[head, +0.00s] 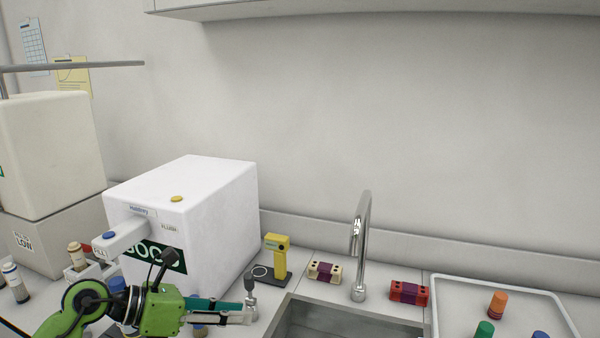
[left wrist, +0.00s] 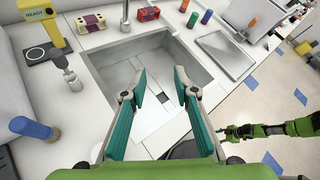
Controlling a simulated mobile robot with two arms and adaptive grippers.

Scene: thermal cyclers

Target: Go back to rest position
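My left gripper (head: 235,312) reaches in from the lower left in the head view, low in front of the white machine. In the left wrist view, my left gripper (left wrist: 160,92) has its two teal fingers apart with nothing between them, above the sink. My right gripper (left wrist: 228,132) shows small at the end of a green arm at the right of the left wrist view. It is too small to tell whether it is open or shut. It is outside the head view.
The white machine (head: 220,210) stands behind my left arm. A yellow READY device (head: 276,248), small grey fitting (head: 250,285), faucet (head: 360,240) and sink (head: 340,318) lie to its right. A red block (head: 409,291) and tray (head: 460,300) with coloured tubes are farther right.

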